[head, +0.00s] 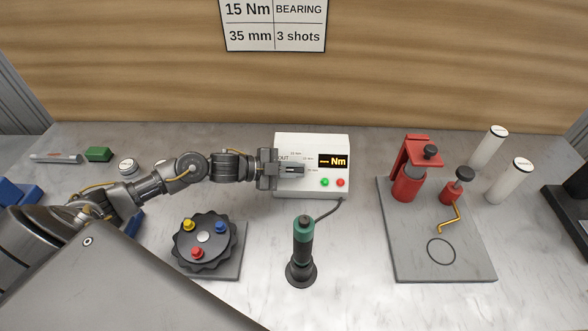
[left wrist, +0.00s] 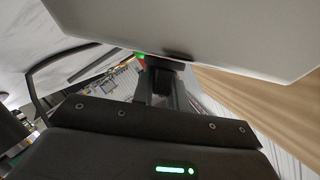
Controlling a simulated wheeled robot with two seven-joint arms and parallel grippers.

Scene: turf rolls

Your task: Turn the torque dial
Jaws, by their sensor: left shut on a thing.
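The torque control box (head: 283,188) is white and stands at the back middle of the bench. Its dark display (head: 333,161) shows dashes and "Nm" in orange. My left gripper (head: 294,171) reaches its front face from the left and is shut on the torque dial, which its fingers hide. In the left wrist view my fingers (left wrist: 165,85) meet the pale box (left wrist: 200,30); the dial's pointer cannot be made out. A green button (head: 324,182) and a red button (head: 340,183) sit below the display. My right gripper is out of view.
A green-and-black screwdriver (head: 302,245) stands in front of the box, with a cable (head: 328,209). A black rotary plate (head: 203,243) with coloured knobs is left of it. A grey board (head: 440,262) with red tools is right. A wall sign (head: 274,24) reads 15 Nm.

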